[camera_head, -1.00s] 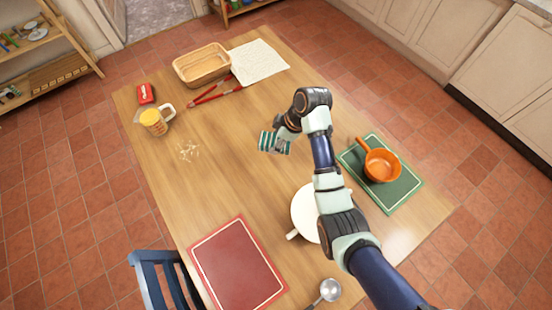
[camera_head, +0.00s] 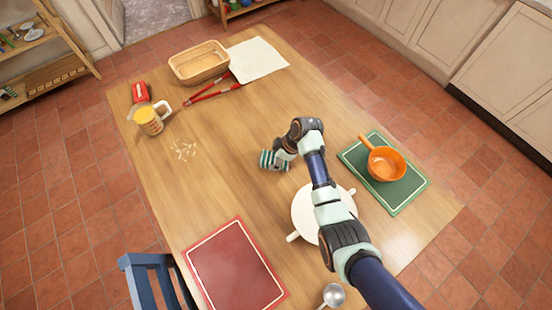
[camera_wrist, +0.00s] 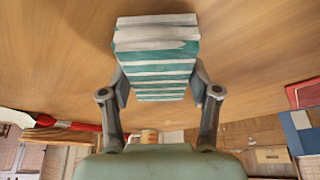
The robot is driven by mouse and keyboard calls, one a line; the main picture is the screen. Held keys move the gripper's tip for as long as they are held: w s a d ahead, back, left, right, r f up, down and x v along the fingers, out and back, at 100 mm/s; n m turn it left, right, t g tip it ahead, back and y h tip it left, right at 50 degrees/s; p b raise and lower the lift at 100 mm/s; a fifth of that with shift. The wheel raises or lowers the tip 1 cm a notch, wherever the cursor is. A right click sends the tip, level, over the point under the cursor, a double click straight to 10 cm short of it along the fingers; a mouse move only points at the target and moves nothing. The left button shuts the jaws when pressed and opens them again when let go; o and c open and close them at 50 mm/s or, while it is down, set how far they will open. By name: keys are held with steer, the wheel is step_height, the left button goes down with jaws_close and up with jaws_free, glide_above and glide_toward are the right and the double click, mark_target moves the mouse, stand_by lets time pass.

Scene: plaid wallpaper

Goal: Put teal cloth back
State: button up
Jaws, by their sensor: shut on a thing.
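The teal cloth is a folded, teal-and-white striped bundle (camera_head: 272,160) near the middle of the wooden table. It also fills the upper middle of the wrist view (camera_wrist: 156,62). My gripper (camera_wrist: 157,88) is shut on it, with one finger pressed against each side. In the head view my gripper (camera_head: 281,156) is low over the table, and my wrist hides part of the cloth's right side. I cannot tell whether the cloth touches the tabletop.
A wicker basket (camera_head: 199,64) and white cloth (camera_head: 258,59) lie at the back, beside red tongs (camera_head: 212,95). A measuring cup (camera_head: 149,121) and crumbs (camera_head: 183,151) are left. A white pot (camera_head: 303,212) stands under my arm. An orange pan (camera_head: 385,164) sits on a green mat (camera_head: 408,197).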

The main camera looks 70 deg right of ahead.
steer(key=shift+f, duration=0.2)
steer(key=o, duration=1.1)
steer(key=p+v, duration=0.3)
steer(key=v, duration=0.9)
steer(key=shift+w+r+p, duration=0.1)
steer(key=shift+r+p, duration=0.2)
